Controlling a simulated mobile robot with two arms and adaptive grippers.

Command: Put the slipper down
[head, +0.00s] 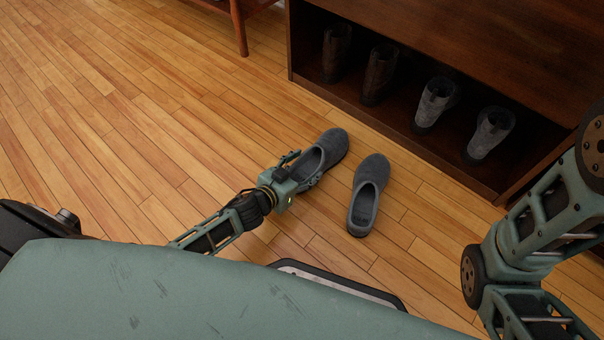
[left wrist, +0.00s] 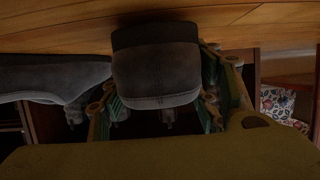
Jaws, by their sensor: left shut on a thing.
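A dark grey slipper (head: 333,146) is held by my left gripper (head: 304,170), whose fingers are shut on its heel end, with its toe pointing at the shoe rack. In the left wrist view the held slipper (left wrist: 156,72) sits between the two fingers. It is at or close to the floor; I cannot tell whether its sole touches. A matching slipper (head: 368,188) lies on the floor just to its right, apart from it, and shows at the left of the left wrist view (left wrist: 48,78). My right gripper is out of the picture; only its arm shows.
A dark wooden shoe rack (head: 452,32) stands behind the slippers, with several grey and brown boots (head: 434,103) on its low shelf. A wooden furniture leg (head: 239,28) is at the top. The plank floor (head: 110,110) at left is clear.

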